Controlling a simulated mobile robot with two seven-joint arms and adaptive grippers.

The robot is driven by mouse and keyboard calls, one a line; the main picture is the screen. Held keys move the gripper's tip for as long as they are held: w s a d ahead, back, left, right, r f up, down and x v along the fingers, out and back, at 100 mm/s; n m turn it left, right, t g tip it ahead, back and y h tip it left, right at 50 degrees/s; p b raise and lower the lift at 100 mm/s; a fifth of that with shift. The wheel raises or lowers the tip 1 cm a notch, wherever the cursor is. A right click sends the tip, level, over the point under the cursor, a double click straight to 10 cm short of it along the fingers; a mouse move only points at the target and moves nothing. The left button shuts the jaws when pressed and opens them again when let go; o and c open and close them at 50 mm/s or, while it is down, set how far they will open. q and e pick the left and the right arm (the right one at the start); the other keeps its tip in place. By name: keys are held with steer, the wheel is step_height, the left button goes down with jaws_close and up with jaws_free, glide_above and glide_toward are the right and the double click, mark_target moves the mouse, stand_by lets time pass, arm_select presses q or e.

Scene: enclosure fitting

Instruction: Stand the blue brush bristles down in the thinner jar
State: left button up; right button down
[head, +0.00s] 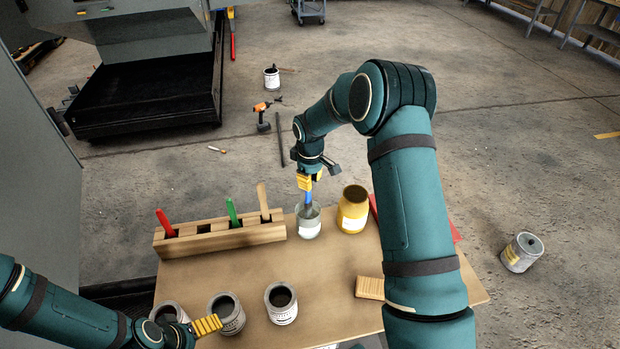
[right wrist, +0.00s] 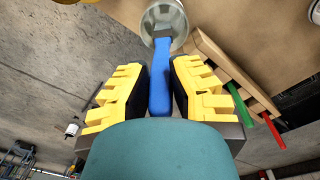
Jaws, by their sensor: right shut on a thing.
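The blue brush (head: 308,197) is held upright, handle up, in my right gripper (head: 304,181). Its lower end is at the mouth of the clear glass thinner jar (head: 310,228) and looks to be inside it. The right wrist view shows the yellow fingers on both sides of the blue handle (right wrist: 161,82), with the jar's rim (right wrist: 181,13) beyond it. The bristles are not clearly visible, so I cannot tell whether they touch the bottom. My left gripper (head: 207,325) is low at the left, by the front cans; its opening cannot be made out.
A wooden rack (head: 220,238) left of the jar holds a red, a green and a tan handle. A yellow jar (head: 353,210) stands close on the right. Several grey cans (head: 281,303) line the table's front. The table's middle (head: 320,265) is clear.

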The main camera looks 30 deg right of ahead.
mark_target(310, 193)
steer(key=shift+f+b, duration=0.85)
steer(key=shift+f, duration=0.7)
steer(key=c, duration=1)
jaws_free()
steer(key=shift+o, duration=0.2)
step_height(310, 193, up, 12)
steer(key=shift+s+a, duration=0.2)
steer(key=shift+s, duration=0.1)
